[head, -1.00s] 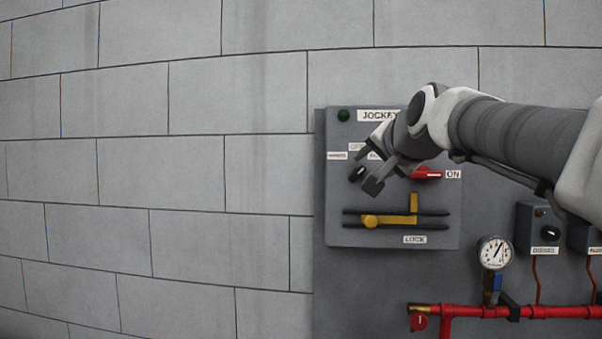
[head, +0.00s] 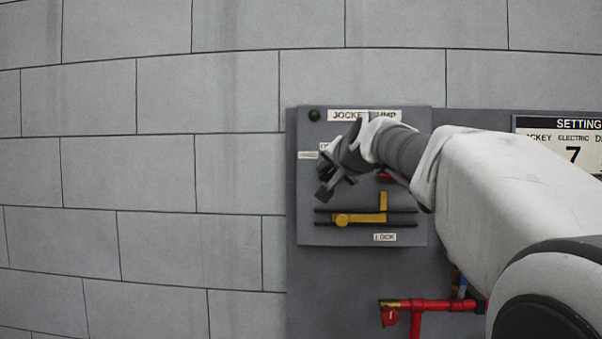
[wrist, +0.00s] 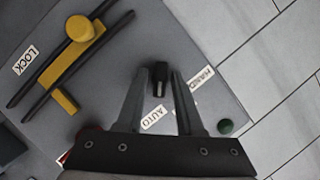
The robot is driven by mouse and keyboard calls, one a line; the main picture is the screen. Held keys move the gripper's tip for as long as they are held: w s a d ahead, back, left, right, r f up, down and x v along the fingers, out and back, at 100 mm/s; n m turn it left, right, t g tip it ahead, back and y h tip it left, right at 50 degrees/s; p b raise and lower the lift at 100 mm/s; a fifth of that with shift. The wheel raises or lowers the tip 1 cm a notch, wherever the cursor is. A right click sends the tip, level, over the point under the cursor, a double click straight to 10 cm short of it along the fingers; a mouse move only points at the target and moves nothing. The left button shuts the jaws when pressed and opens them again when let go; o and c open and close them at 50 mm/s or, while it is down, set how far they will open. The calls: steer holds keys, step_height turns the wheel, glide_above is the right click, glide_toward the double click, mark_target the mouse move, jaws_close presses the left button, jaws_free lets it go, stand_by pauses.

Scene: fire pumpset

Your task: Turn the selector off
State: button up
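The selector is a small black knob (wrist: 158,80) on the grey jockey pump panel (head: 308,225). In the wrist view it sits between the tips of my gripper's two fingers (wrist: 166,72). The fingers are apart with the knob in the narrow gap; whether either touches it I cannot tell. The HAND label (wrist: 201,78) lies to the right of the knob and the AUTO label (wrist: 152,118) below it. Part of the lettering is hidden behind a finger. In the head view my gripper (head: 325,182) covers the selector.
A yellow lock handle (head: 362,218) on dark rails sits below the selector. A green lamp (head: 314,116) is at the panel's upper left. Red piping (head: 440,305) runs below the panel. The block wall to the left is bare.

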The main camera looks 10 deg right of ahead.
jaws_close()
steer(key=shift+r+p, duration=0.15)
steer(key=shift+p, duration=0.3)
steer(key=shift+n+p, duration=0.3)
steer(key=shift+n, duration=0.1)
steer(key=shift+a+n+g+h+p, duration=0.1)
steer(key=shift+n+g+h+p, duration=0.3)
steer(key=shift+n+h+p, duration=0.3)
steer(key=shift+a+n+h, duration=0.1)
steer(key=shift+n+h, duration=0.4)
steer(key=shift+n, duration=0.4)
steer(key=shift+n+g+h+b, duration=0.35)
steer(key=shift+n+h, duration=0.35)
steer(key=shift+n, duration=0.3)
